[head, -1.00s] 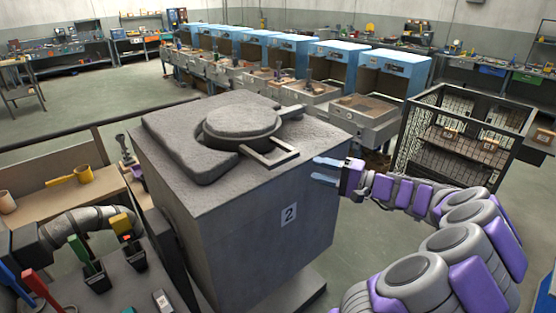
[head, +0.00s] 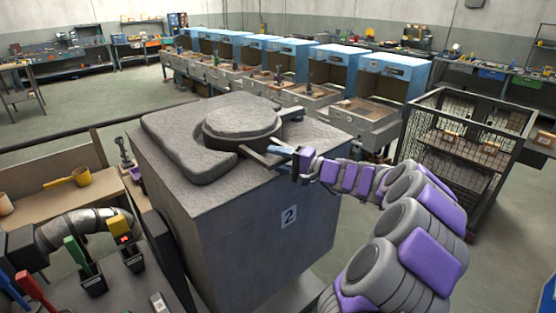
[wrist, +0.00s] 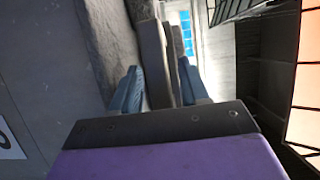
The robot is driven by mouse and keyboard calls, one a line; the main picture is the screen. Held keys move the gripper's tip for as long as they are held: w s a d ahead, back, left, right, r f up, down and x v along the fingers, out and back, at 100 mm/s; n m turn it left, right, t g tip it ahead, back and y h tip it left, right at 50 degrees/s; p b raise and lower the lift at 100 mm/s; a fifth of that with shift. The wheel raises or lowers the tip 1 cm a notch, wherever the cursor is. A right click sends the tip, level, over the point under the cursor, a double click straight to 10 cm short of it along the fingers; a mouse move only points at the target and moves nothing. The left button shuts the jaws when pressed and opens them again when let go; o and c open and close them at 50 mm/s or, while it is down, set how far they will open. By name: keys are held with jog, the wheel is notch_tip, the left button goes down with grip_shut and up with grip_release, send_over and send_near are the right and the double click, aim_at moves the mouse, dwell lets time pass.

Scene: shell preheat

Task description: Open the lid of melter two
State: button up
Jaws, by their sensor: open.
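Melter two is a grey box-shaped furnace (head: 240,235) marked with a "2" plate. Its round grey lid (head: 241,118) lies on the top, beside a raised slab. A flat lid handle (head: 262,158) sticks out from the lid towards my gripper, and it also shows in the wrist view (wrist: 154,65). My gripper (head: 287,151) is at the handle's outer end, just above the furnace's top edge. In the wrist view its blue fingers (wrist: 162,90) are apart, with the handle between them. I cannot tell whether either finger touches it.
A wire cage cart (head: 465,140) stands to the right, and a row of blue-hooded stations (head: 395,70) runs behind. A bench with a yellow ladle (head: 82,177) and a duct (head: 85,230) are at the left. Open floor lies between the furnace and the cage.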

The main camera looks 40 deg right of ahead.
jog(key=shift+c, duration=0.2)
grip_shut()
jog(key=shift+f, duration=0.1)
